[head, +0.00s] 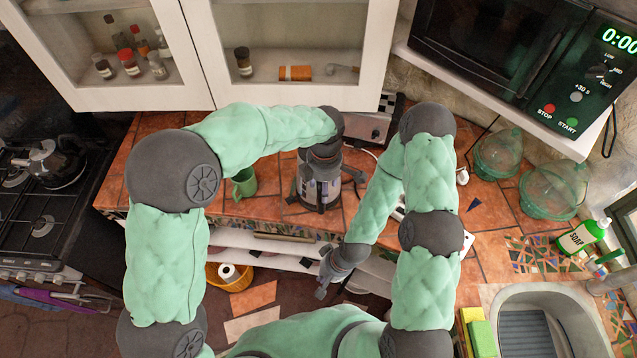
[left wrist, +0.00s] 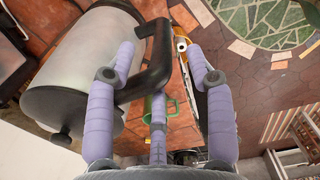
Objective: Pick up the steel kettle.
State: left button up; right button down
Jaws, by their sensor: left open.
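The steel kettle (head: 302,187) stands upright on the tiled counter, partly hidden by my left arm and hand. In the left wrist view it is a large steel cylinder (left wrist: 80,75) with a black handle (left wrist: 152,72). My left gripper (head: 321,188) is at the kettle, coming down from above. In the left wrist view its lavender fingers (left wrist: 160,50) are spread open on both sides of the handle; I cannot tell if they touch it. My right gripper (head: 324,282) hangs low in front of the counter, away from the kettle; its fingers are too small to read.
A green mug (head: 244,184) stands left of the kettle. A toaster (head: 370,128) is behind it. Another kettle (head: 52,163) sits on the stove at left. Glass domes (head: 555,188), a soap bottle (head: 582,237) and a sink are at right. Open-looking cabinets hang above.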

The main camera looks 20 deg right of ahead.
pick_arm(q)
jog(key=shift+a+f, duration=0.15)
jog(key=shift+f, duration=1.45)
jog(key=shift+a+f, duration=0.15)
jog(key=shift+f, duration=1.4)
grip_shut()
jog(key=shift+w+d+r, duration=0.1)
jog(key=shift+w+r, duration=0.15)
